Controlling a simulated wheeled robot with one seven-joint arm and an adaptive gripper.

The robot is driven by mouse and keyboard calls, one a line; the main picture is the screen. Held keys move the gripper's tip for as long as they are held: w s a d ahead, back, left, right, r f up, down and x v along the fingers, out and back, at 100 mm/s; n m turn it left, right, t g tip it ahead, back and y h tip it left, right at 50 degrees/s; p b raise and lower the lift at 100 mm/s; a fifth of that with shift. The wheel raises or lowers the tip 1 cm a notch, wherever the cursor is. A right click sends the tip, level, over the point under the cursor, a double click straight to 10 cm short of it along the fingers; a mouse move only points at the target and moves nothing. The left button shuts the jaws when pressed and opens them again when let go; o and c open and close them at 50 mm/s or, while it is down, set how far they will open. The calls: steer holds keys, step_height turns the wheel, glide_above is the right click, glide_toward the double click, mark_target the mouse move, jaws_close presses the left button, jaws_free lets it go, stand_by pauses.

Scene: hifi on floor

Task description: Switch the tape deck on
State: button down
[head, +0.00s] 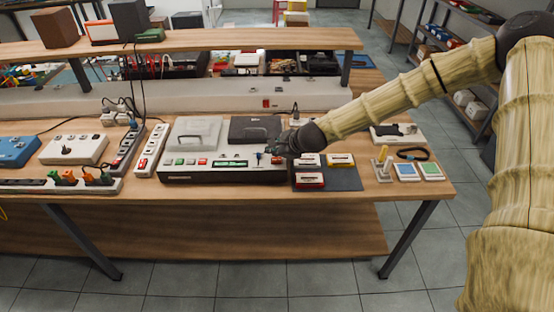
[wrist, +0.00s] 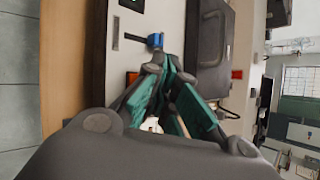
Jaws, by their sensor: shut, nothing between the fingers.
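The tape deck (head: 215,176) is a wide pale unit on the workbench, with a light grey lid (head: 192,133) at left and a dark lid (head: 253,129) at right. Its front panel has green and red buttons and a lit green display (head: 230,163). A blue slider knob (wrist: 155,40) sits just ahead of my fingertips in the wrist view. A red-orange switch (wrist: 131,78) shows beside my fingers, partly hidden by them. My gripper (head: 273,153) is shut and empty over the right end of the panel. I cannot tell whether it touches the panel.
Cassettes (head: 309,181) lie on a dark mat (head: 343,180) right of the deck. A white power strip (head: 150,152) stands close at its left. A raised shelf (head: 200,46) runs behind. The bench's front strip is narrow.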

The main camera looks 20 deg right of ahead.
mark_target(274, 161)
step_height(274, 161, up, 6)
steer(key=p, duration=0.4)
stand_by(0.4)
